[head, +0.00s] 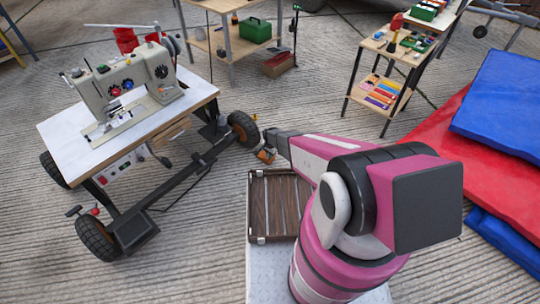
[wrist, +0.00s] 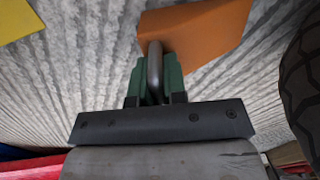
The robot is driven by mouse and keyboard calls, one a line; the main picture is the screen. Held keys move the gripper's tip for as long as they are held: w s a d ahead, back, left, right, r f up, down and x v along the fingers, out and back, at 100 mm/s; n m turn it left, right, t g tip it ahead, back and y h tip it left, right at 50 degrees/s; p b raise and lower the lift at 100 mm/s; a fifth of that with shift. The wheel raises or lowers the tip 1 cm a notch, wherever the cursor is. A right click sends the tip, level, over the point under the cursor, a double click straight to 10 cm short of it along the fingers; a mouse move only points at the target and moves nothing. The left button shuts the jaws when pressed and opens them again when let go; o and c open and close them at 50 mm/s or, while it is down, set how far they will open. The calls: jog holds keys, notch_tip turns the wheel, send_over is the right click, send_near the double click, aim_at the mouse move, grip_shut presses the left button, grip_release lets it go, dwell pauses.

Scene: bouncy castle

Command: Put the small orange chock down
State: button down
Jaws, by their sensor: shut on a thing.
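The small orange chock (head: 265,155) hangs at the end of my arm, near the right rear wheel of the sewing-machine cart. In the wrist view the chock (wrist: 205,32) is an orange wedge with a grey metal loop. My gripper (wrist: 156,66) has its green fingers closed on that loop. In the head view my gripper (head: 271,144) is small and points down, just right of the wheel. I cannot tell whether the chock touches the floor.
The cart's black tyre (head: 243,129) stands close beside the chock; it fills the right edge of the wrist view (wrist: 304,75). A yellow piece (wrist: 18,18) lies on the ribbed floor. A brown slatted tray (head: 272,208) is nearer me. Open floor lies right of my gripper.

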jog(key=shift+f, duration=0.1)
jog(key=c, duration=1.2)
grip_release()
jog(key=shift+o, duration=0.2)
notch_tip(320, 180, up, 12)
jog(key=shift+s+f, duration=0.1)
jog(key=s+d+r+n, duration=0.3)
jog(key=s+r, duration=0.4)
jog(key=r, duration=0.5)
jog(key=s+d+r+n, duration=0.3)
jog(key=s+d+r, duration=0.3)
jog(key=r, duration=0.7)
jog(key=s+d+r+n, duration=0.3)
jog(key=s+d+r, duration=0.2)
jog(key=s+r, duration=0.4)
notch_tip(320, 180, up, 4)
jog(key=shift+s+d+r, duration=0.1)
jog(key=shift+s+d, duration=0.05)
jog(key=shift+s, duration=0.2)
